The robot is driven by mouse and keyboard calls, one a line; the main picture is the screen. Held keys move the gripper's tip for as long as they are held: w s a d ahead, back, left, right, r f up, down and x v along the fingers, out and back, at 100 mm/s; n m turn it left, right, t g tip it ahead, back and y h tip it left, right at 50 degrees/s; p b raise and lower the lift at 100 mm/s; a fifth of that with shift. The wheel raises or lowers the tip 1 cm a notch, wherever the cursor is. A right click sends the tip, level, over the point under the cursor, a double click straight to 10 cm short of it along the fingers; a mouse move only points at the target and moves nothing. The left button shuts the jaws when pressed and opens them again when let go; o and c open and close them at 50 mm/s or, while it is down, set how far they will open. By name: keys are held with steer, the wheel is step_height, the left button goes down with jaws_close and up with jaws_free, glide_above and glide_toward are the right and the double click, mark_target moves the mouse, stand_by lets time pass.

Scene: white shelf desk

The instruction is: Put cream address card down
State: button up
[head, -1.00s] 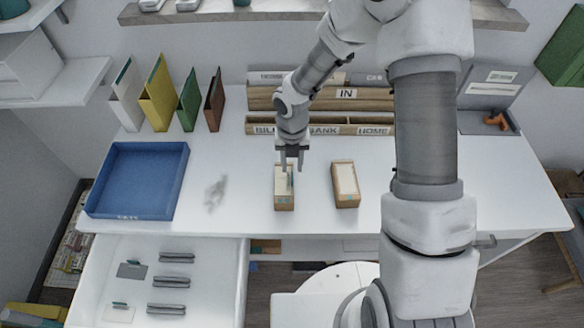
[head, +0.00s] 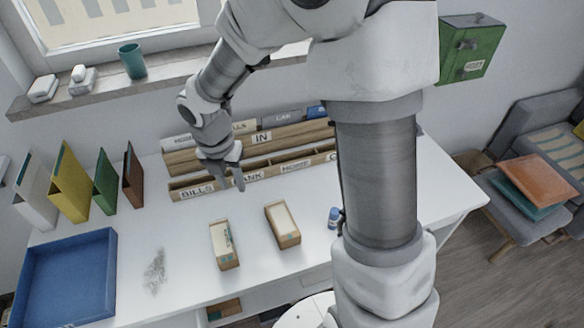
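My gripper (head: 232,184) is in front of the wooden sorter, above the back of the desk. Its two fingers point down and stand apart, with no card visible between them. A left wooden card box (head: 229,264) stands on the desk below and in front of my gripper. A right wooden box (head: 290,241) also holds cream cards (head: 281,219). I cannot tell which single card is the cream address card.
The wooden sorter (head: 262,138) with labelled slots stands along the wall. Several upright folders (head: 72,185) and a blue tray (head: 113,270) are at the left. A grey smudge (head: 155,272) and a small blue bottle (head: 334,218) flank the boxes. Bare white desk (head: 165,218) lies around them.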

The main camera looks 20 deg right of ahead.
steer(key=s+d+r+m+t, duration=0.2)
steer(key=s+d+r+m, duration=0.2)
steer(key=s+r+m, duration=0.4)
steer(key=s+d+r+m+t, duration=0.2)
steer(key=s+r+m, duration=0.7)
steer(key=m, duration=1.3)
steer(key=d+r, duration=0.1)
steer(key=d, duration=0.1)
steer(key=shift+s+d+r+t+y, duration=0.15)
steer(key=shift+s+d+t+y, duration=0.05)
steer(key=shift+d+t+y, duration=0.2)
